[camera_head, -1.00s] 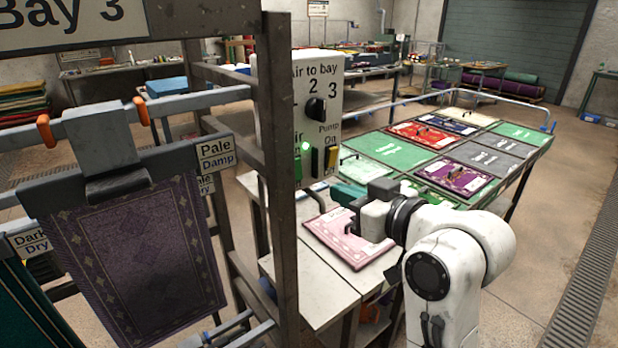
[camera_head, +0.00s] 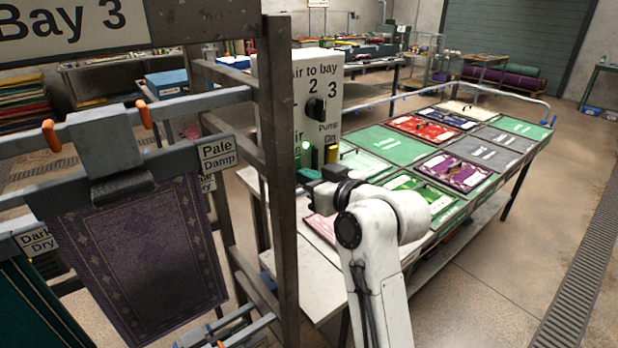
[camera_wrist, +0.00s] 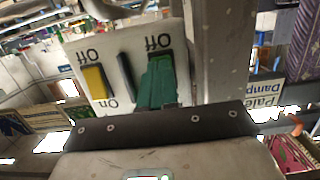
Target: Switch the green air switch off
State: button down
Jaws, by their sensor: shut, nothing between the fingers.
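The white control box (camera_head: 270,95) stands behind the dark post, which covers its left part. It also shows upside down in the wrist view (camera_wrist: 110,62). My gripper (camera_head: 309,175) is shut and empty, its teal fingers at the lower part of the box's face. In the wrist view the fingers (camera_wrist: 158,85) reach up below an "Off" label, over the place of the green air switch. The switch is hidden or blends with the fingers, so its position and any contact cannot be told. A small green lamp (camera_head: 306,147) is lit above the fingertips.
A yellow pump switch (camera_head: 331,154) sits beside the fingers, also seen in the wrist view (camera_wrist: 95,80). A black bay knob (camera_head: 315,108) is above. The dark post (camera_head: 278,180) stands close at left. A pink rug (camera_head: 320,228) lies on the bench below.

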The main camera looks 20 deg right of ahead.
jog(key=t+b, duration=0.1)
jog(key=b, duration=0.3)
jog(key=f+t+b, duration=0.1)
jog(key=b, duration=0.2)
jog(key=shift+w+a+t+y+b, duration=0.2)
jog(key=shift+w+t+y+b, duration=0.2)
jog(key=shift+a+r, duration=0.1)
jog(key=shift+r, duration=0.05)
